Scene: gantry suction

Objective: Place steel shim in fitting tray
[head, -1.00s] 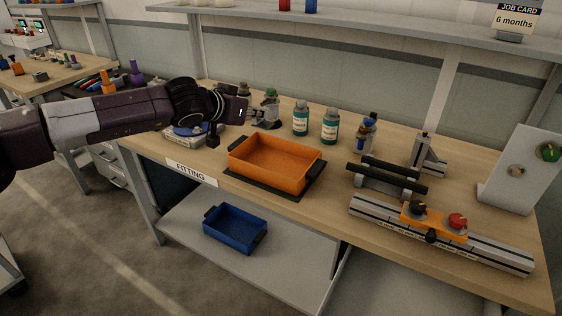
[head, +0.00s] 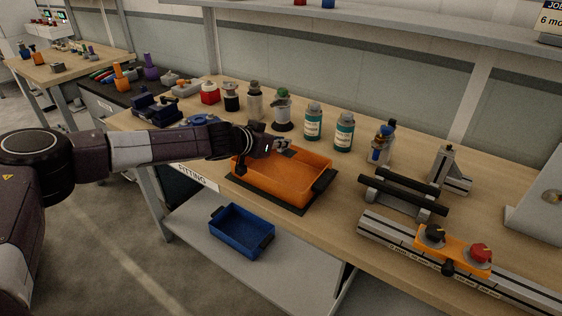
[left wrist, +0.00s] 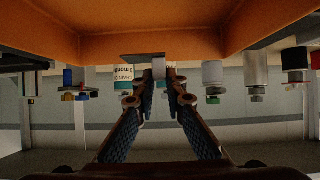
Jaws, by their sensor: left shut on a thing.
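The fitting tray is an orange bin (head: 268,189) on a dark mat, behind the FITTING label (head: 196,177). My left gripper (head: 283,146) reaches in from the left, over the tray's back part. It is shut on the steel shim (head: 290,153), a small dark grey flat piece at the fingertips, above the tray floor. In the left wrist view the fingers (left wrist: 160,78) close on the shim (left wrist: 142,57), seen nearly edge-on, with the orange tray (left wrist: 60,18) filling the top of this inverted picture. I cannot tell whether the shim touches the tray. My right gripper is out of view.
Teal-labelled bottles (head: 313,122) stand behind the tray. A rack with black bars (head: 402,190) and a metal rail with an orange carriage (head: 450,247) lie to the right. A blue bin (head: 241,231) sits on the lower shelf.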

